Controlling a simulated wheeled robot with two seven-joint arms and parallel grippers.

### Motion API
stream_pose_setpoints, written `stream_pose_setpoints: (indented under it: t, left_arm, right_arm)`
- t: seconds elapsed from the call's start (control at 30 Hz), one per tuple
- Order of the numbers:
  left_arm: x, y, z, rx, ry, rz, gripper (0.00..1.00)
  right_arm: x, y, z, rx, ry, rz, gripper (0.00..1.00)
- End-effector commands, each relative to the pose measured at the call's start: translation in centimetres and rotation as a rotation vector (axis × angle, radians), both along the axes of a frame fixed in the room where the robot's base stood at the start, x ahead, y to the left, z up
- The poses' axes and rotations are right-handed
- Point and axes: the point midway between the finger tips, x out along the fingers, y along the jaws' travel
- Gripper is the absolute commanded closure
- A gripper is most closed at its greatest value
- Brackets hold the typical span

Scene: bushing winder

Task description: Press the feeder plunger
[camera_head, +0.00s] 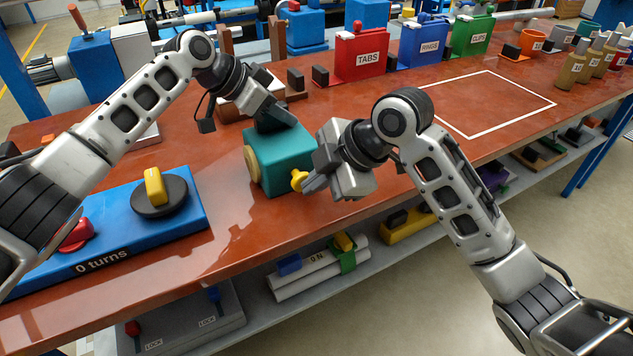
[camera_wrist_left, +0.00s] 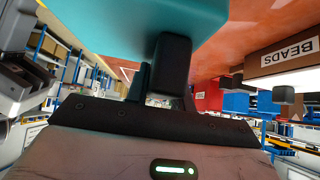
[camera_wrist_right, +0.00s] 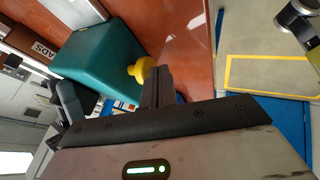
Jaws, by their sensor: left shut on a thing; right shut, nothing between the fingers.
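The teal feeder box (camera_head: 284,165) sits on the red-brown bench. A pale yellow disc (camera_head: 251,164) is on its left side and a yellow plunger (camera_head: 298,180) sticks out of its right side. My left gripper (camera_head: 273,122) is over the box, shut on its black handle (camera_wrist_left: 170,60). My right gripper (camera_head: 312,182) is shut and empty at the plunger. In the right wrist view its fingertips (camera_wrist_right: 160,72) are right beside the yellow knob (camera_wrist_right: 142,70); I cannot tell whether they touch it.
A blue winder base (camera_head: 180,235) marked "0 turns" stands at the left. Red TABS (camera_head: 362,55), blue RINGS (camera_head: 425,45) and green CLIPS (camera_head: 474,38) bins stand at the back. A white outlined area (camera_head: 490,105) at the right is empty. The bench's front edge is close to the feeder.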

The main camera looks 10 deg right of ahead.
Motion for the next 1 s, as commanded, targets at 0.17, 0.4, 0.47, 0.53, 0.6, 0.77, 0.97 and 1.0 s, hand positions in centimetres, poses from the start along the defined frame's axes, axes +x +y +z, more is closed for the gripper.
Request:
stream_pose_setpoints:
  t: [0.17, 0.4, 0.47, 0.53, 0.6, 0.77, 0.97, 1.0]
  left_arm:
    - [0.0, 0.0, 0.0, 0.0, 0.001, 0.001, 1.0]
    - [0.0, 0.0, 0.0, -0.001, 0.001, -0.001, 1.0]
    - [-0.1, -0.1, 0.0, 0.0, 0.002, -0.002, 1.0]
    - [-0.1, -0.1, 0.0, 0.0, 0.002, -0.002, 1.0]
    - [-0.1, -0.1, 0.0, 0.0, 0.003, -0.003, 1.0]
    - [-0.1, -0.2, -0.1, 0.0, 0.004, -0.004, 1.0]
    - [-0.1, -0.1, 0.0, 0.0, 0.004, -0.004, 1.0]
    - [-0.1, -0.1, -0.1, 0.0, 0.003, -0.003, 1.0]
  right_arm:
    - [1.8, 0.7, 0.1, -0.001, -0.002, 0.0, 1.0]
    - [2.4, 1.0, 0.0, 0.0, -0.001, 0.0, 1.0]
    - [2.4, 1.0, 0.0, 0.001, -0.002, -0.001, 1.0]
    - [2.4, 1.0, 0.0, 0.001, -0.002, -0.001, 1.0]
    - [2.3, 0.9, 0.0, 0.001, -0.003, -0.001, 1.0]
    - [1.3, 0.4, 0.0, 0.0, -0.003, -0.001, 1.0]
    - [-1.7, -1.3, 1.1, -0.001, -0.008, -0.001, 1.0]
    - [-1.9, -1.8, 1.9, -0.001, -0.008, -0.001, 1.0]
